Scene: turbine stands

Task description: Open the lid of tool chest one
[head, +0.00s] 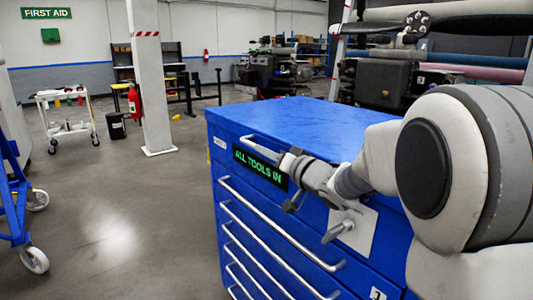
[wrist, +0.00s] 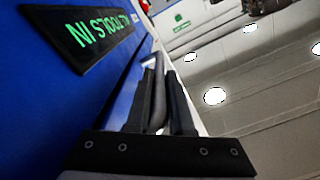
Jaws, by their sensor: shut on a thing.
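A blue tool chest (head: 300,112) stands in front of me in the head view, its flat lid down with no gap that I can see. A pale bar handle (head: 258,148) runs along the upper front edge, above a black sign (head: 260,166) with green letters "ALL TOOLS IN". My gripper (head: 287,162) is at the right part of this bar. In the wrist view my gripper (wrist: 160,95) is shut on the handle (wrist: 158,98), with one finger on each side of it. The sign (wrist: 85,35) shows at upper left there. The right end of the handle is hidden by my gripper.
Drawer pulls (head: 265,232) run down the chest's front. A grey plate with a turn handle (head: 340,231) sits below my arm. A white pillar (head: 150,80), a white cart (head: 66,115) and a blue wheeled frame (head: 18,205) stand left. The floor (head: 110,200) between is clear.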

